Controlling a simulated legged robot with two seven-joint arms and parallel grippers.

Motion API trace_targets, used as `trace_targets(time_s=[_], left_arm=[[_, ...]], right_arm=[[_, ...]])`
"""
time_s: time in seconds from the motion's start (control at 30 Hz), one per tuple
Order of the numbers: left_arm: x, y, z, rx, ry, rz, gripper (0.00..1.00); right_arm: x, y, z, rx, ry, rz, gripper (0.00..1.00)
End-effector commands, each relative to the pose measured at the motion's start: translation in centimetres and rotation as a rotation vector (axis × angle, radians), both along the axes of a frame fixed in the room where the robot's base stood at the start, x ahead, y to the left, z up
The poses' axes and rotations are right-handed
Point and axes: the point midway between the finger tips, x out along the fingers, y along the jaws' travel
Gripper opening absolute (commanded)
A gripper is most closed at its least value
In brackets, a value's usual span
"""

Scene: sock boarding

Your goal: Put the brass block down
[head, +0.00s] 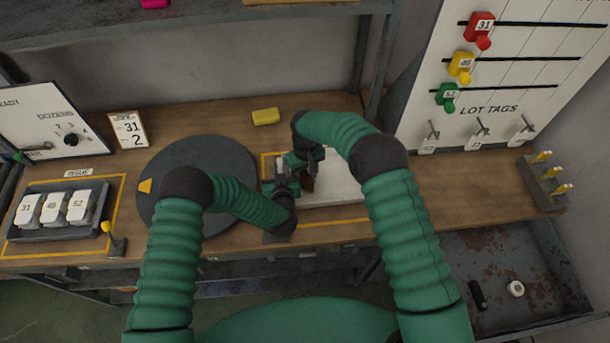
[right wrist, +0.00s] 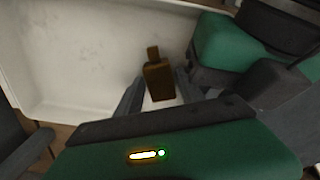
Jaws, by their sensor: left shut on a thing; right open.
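The brass block (right wrist: 159,80) is brown, with a narrower knob at one end. In the right wrist view it is between the two fingers of my right gripper (right wrist: 157,98), over the white tray. I cannot tell whether it touches the tray. In the head view only a small brown part (head: 307,184) shows below my right gripper (head: 306,172), which is open. My left gripper (head: 284,178) is close beside it, on the left. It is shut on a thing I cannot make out. Its green and dark body (right wrist: 225,50) fills the upper right of the right wrist view.
The white tray (head: 345,190) lies under both grippers. Left of it is a dark round turntable (head: 180,160). A yellow block (head: 265,116) lies behind. A rack of white numbered blocks (head: 55,211) is far left, and a tag board (head: 500,75) stands right.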

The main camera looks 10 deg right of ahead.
Motion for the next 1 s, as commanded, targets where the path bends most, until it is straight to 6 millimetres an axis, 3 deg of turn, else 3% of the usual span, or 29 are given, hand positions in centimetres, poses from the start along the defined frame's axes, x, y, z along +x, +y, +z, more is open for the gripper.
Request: trace_targets(time_s=[0.43,0.8,0.9,1.0], left_arm=[[0.0,0.0,-0.1,0.002,0.001,-0.001,0.00],[0.0,0.0,0.0,0.002,0.000,-0.001,0.00],[0.0,0.0,0.0,0.002,0.000,-0.001,0.00],[0.0,0.0,0.0,0.002,0.000,0.000,0.00]], right_arm=[[0.1,0.0,10.2,0.001,-0.004,-0.001,0.45],[-0.3,-0.3,12.2,-0.001,-0.007,-0.003,0.45],[-1.6,-1.3,13.3,-0.001,-0.026,-0.017,0.45],[-4.2,-3.4,14.9,0.000,-0.060,-0.052,0.45]])
